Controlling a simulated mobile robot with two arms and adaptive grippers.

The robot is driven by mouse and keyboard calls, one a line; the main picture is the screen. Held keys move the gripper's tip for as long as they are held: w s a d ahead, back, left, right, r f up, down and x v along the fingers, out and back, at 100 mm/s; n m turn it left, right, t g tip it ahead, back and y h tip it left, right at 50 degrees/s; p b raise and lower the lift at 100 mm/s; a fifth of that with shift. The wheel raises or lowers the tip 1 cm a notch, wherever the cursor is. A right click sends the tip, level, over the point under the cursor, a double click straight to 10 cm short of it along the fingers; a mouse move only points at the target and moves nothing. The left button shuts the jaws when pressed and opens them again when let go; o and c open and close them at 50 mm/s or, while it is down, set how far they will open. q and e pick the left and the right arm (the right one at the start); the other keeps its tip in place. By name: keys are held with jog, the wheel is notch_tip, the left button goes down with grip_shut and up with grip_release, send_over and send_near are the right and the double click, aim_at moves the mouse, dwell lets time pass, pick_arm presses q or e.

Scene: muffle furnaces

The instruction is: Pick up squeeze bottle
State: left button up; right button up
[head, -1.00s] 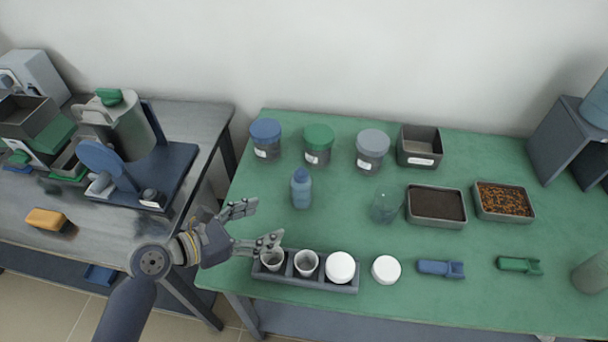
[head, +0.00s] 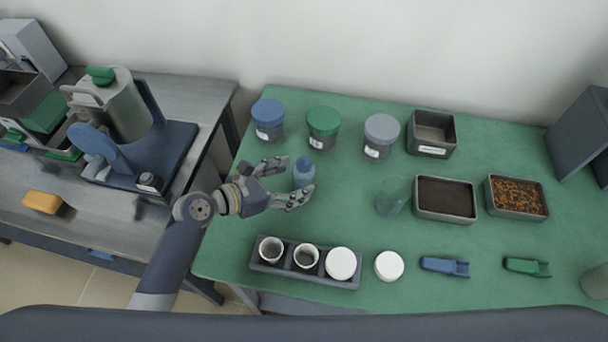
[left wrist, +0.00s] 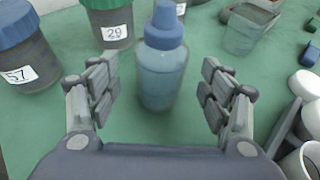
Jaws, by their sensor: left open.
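The squeeze bottle (head: 304,172) is blue, translucent, with a darker blue cap, and stands upright on the green table. It also shows in the left wrist view (left wrist: 162,75), roughly centred between the fingers. My left gripper (head: 303,178) is open, with one finger on each side of the bottle. In the left wrist view (left wrist: 160,90) there are visible gaps between both fingers and the bottle, so it is not held. My right gripper is not in view.
Blue-lidded (head: 269,120), green-lidded (head: 323,128) and grey-lidded (head: 381,136) jars stand behind the bottle. A dark rack (head: 262,264) with cups is in front. A clear beaker (head: 392,196) and trays are to the right. The table (head: 350,225) is clear between rack and beaker.

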aim_at(294, 179)
pick_arm(q)
jog(key=x, duration=0.3)
jog(key=shift+w+d, duration=0.15)
jog(key=shift+d, duration=0.1)
jog(key=shift+w+d+f, duration=0.2)
jog(key=shift+d, duration=0.05)
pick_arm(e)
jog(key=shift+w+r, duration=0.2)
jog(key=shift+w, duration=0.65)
pick_arm(q)
jog(key=shift+s+a, duration=0.1)
jog(key=shift+c, duration=0.4)
grip_shut()
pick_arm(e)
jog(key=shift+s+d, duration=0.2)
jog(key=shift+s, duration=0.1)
